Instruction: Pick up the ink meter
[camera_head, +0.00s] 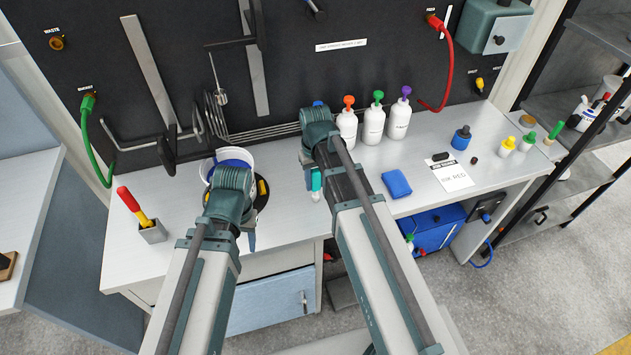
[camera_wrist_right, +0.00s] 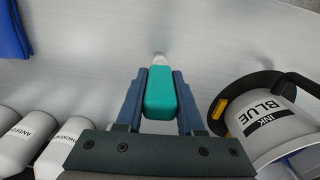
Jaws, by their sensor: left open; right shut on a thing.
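The ink meter (camera_wrist_right: 160,95), a teal body with a pale tip, is between the two fingers of my right gripper (camera_wrist_right: 161,76) in the right wrist view. The gripper is shut on it, with the tip pointing away over the light bench top.
The white bucket labelled INK BLUE (camera_wrist_right: 275,115) stands right of the gripper in the wrist view. White bottles (camera_head: 374,124) stand at the back. A blue cloth (camera_head: 397,184) lies to the right. A red-handled tool (camera_head: 129,199) stands in a holder at left.

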